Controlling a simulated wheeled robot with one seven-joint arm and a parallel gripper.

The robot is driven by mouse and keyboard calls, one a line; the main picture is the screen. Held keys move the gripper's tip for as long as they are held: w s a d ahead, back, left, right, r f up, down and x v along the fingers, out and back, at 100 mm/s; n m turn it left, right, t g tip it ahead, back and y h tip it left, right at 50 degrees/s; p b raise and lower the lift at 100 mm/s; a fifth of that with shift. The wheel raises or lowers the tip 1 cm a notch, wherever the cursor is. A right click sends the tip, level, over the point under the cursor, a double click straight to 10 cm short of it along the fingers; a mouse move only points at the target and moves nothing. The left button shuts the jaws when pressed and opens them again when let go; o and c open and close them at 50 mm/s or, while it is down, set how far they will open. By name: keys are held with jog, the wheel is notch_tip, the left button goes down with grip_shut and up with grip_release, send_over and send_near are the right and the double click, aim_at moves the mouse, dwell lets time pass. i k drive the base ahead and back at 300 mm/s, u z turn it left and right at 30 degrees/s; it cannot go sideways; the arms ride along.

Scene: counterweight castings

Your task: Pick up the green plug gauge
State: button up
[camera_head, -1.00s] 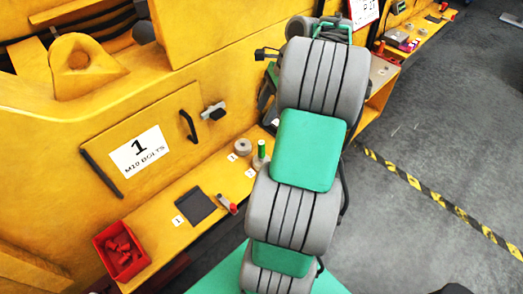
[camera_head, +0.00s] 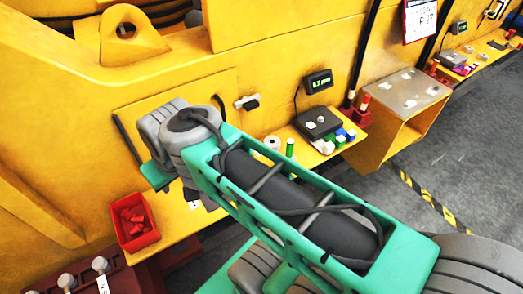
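The green plug gauge (camera_head: 290,147) appears as a small upright green cylinder on the yellow ledge, just beyond my arm. Its lower part is partly hidden by the arm's green link. A pale round ring (camera_head: 272,142) stands close to its left. My arm crosses the picture from the lower right to a grey joint at the left, over the ledge. My gripper does not show; the arm's end is hidden or out of view, so nothing can be seen in it.
A red bin (camera_head: 136,222) of red parts sits on the ledge at the left. A dark scale (camera_head: 316,123) with a display (camera_head: 319,82) stands right of the gauge, with small green, white and blue pieces beside it. A yellow box-like stand (camera_head: 400,105) juts out further right.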

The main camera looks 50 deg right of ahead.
aim_at(290, 142)
jog(key=u, duration=1.45)
jog(key=k, duration=0.9)
jog(key=z, duration=0.95)
jog(key=i, duration=0.5)
jog(key=u, duration=0.05)
